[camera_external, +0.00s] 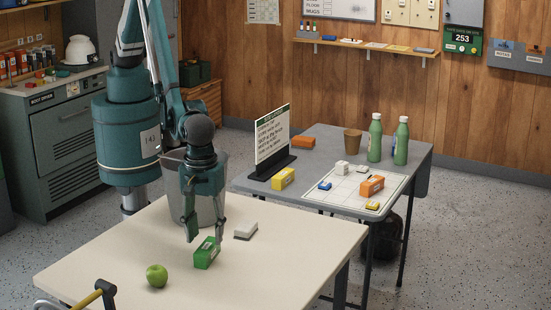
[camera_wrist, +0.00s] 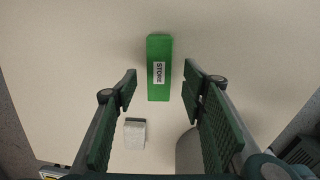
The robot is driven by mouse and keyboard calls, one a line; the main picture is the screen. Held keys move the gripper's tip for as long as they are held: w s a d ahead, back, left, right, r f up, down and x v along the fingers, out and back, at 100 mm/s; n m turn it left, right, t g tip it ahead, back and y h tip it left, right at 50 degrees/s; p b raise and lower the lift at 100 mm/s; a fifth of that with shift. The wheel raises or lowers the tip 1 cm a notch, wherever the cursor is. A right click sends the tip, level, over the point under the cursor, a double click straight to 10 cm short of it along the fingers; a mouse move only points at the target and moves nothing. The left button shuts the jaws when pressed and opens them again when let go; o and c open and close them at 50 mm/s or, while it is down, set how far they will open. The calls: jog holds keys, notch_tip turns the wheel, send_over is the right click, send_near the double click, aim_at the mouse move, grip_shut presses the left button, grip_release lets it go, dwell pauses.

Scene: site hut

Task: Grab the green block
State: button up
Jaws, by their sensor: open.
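The green block (camera_external: 206,253) lies on the cream table (camera_external: 310,250), near the middle of its near half. In the wrist view the green block (camera_wrist: 158,50) carries a white label reading "STORE" and stretches away from the fingers. My gripper (camera_external: 205,237) is open just above and behind the block. In the wrist view my gripper (camera_wrist: 159,82) has its fingers apart, with the block's near end between the tips. Nothing is held.
A green apple (camera_external: 157,275) sits left of the block. A white and grey block (camera_external: 246,230) lies behind it to the right, and shows in the wrist view (camera_wrist: 135,133). A grey bin (camera_external: 212,205) stands behind the table. A grey table (camera_external: 330,145) holds bottles and more blocks.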

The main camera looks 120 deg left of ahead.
aim_at(207, 246)
jog(key=shift+f, duration=2.55)
jog(key=c, duration=1)
